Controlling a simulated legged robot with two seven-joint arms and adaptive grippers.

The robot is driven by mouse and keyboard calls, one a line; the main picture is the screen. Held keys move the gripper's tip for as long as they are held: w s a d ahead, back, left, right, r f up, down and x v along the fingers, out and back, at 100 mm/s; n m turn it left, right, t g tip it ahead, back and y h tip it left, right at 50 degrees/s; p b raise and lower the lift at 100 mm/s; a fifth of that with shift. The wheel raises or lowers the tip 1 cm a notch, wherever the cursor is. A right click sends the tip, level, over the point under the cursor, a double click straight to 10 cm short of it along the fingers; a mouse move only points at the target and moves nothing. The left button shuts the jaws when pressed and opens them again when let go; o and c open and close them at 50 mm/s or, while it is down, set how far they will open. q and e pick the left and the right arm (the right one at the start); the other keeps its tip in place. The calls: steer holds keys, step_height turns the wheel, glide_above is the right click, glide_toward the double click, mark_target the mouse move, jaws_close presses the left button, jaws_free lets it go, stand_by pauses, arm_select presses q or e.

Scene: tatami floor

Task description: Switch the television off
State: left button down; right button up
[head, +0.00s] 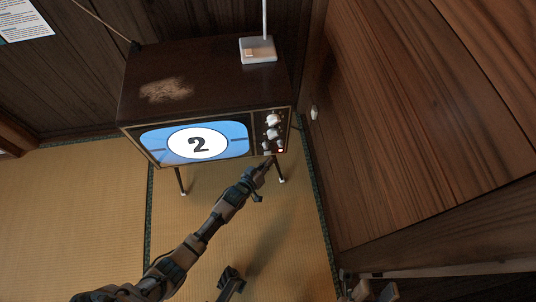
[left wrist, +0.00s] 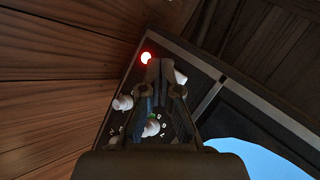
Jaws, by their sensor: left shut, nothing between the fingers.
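The television (head: 205,82) stands on thin legs, with its screen (head: 170,142) lit blue and showing a "2" in a white circle. Its control panel at the right side has pale knobs (head: 272,120) and a glowing red light (head: 281,150). My left gripper (head: 267,164) reaches up to the panel's lower part. In the left wrist view my left gripper (left wrist: 160,66) is shut and empty. Its tips lie close to the red light (left wrist: 146,58) and a white control (left wrist: 180,77), which they partly hide. I cannot tell whether they touch. My right gripper cannot be made out clearly.
A large wooden cabinet (head: 420,110) stands close on the right of the television. A white box with an antenna (head: 258,50) sits on top of the television. The tatami floor (head: 75,220) is clear at the left.

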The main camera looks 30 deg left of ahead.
arm_select(q)
steer(key=shift+w+a, duration=0.1)
stand_by(0.5)
steer(key=shift+w+a+r, duration=0.1)
steer(key=shift+w+a, duration=0.05)
steer(key=shift+w, duration=0.1)
steer(key=shift+w+a, duration=0.2)
steer(key=shift+w, duration=0.1)
stand_by(0.6)
steer(key=shift+s+d, duration=0.1)
steer(key=shift+s+d+p, duration=0.35)
steer(key=shift+s+p, duration=0.05)
steer(key=shift+s, duration=0.15)
